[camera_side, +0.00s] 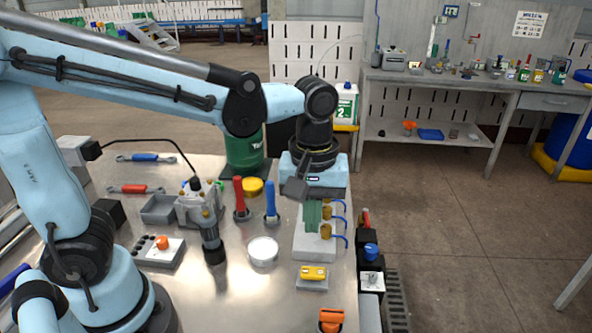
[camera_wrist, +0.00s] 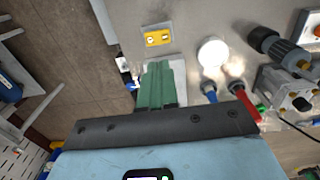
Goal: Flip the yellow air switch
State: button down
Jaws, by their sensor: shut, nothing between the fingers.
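The yellow switch (camera_side: 313,272) sits on a small grey block on the metal table, near its right edge. In the wrist view the yellow switch (camera_wrist: 158,38) shows beyond my fingertips, fully visible, with two darker spots on its top. My gripper (camera_side: 313,226) points down, its green fingers over the grey valve block behind the switch. In the wrist view my gripper (camera_wrist: 161,68) has its fingers together and empty. The fingertips are apart from the switch.
The valve block (camera_side: 312,248) has brass fittings and blue hoses (camera_side: 338,224) at its right. Left of it stand a blue-handled lever (camera_side: 270,203), a red-handled lever (camera_side: 239,196) and a round white dish (camera_side: 263,251). An orange part (camera_side: 331,319) is at the front edge.

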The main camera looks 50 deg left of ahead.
jog(key=shift+r, duration=1.95)
jog(key=shift+w+d, duration=0.35)
jog(key=shift+d, duration=0.15)
jog(key=shift+f, duration=0.15)
notch_tip(320, 180, down, 8)
jog(key=shift+w+d+f, duration=0.1)
jog(key=shift+s+a+r, duration=0.35)
jog(key=shift+s+a, duration=0.2)
jog(key=shift+a, duration=0.05)
jog(key=shift+r, duration=0.1)
